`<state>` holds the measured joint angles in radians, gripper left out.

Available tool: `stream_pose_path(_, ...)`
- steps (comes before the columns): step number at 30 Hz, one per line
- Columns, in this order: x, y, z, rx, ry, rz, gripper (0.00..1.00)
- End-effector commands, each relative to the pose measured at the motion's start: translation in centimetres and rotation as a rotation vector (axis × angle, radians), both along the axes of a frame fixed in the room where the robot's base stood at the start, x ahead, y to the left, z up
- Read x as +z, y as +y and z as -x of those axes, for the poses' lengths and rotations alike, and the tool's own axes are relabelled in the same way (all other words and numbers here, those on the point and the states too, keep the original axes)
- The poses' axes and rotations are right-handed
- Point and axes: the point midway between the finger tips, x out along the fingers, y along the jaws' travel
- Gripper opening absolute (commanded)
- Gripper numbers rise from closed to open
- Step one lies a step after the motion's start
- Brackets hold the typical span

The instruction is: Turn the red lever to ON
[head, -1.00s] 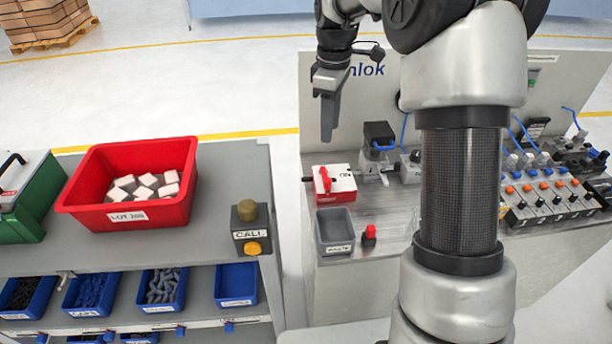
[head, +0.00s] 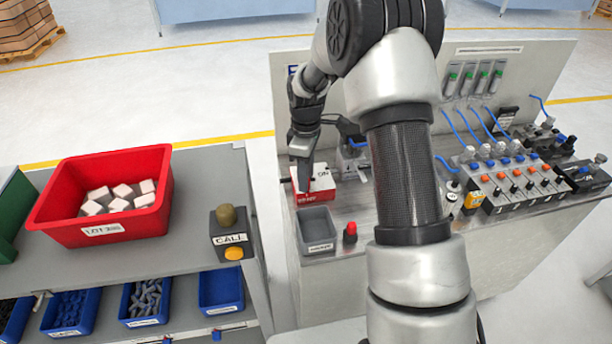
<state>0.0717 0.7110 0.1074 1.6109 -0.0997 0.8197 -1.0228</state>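The white and red switch box (head: 322,183) with an "ON" label stands on the left end of the grey workbench. Its red lever is mostly or wholly hidden behind my gripper, so I cannot tell its position. My gripper (head: 303,176) points down right at the lever side of the box, left of the "ON" label. The fingers show nearly edge-on, so neither their gap nor any contact with the lever is clear.
A grey bin (head: 317,227) and a small red button (head: 350,230) stand in front of the box. The back panel (head: 300,90) rises behind. A shelf with a red crate (head: 60,205) and a CALL box (head: 231,236) stands left.

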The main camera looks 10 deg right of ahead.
Motion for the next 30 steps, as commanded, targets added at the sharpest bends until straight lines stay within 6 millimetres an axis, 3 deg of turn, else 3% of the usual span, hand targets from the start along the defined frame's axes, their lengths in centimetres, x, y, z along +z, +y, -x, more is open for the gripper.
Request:
stream_pose_path(10,-0.47,0.02,0.01,0.000,0.000,0.000,0.36)
stream_pose_path(17,-0.44,0.03,0.01,0.000,0.000,0.000,0.00)
stream_pose_path(30,-0.40,-0.26,0.00,0.043,0.000,-0.001,0.00)
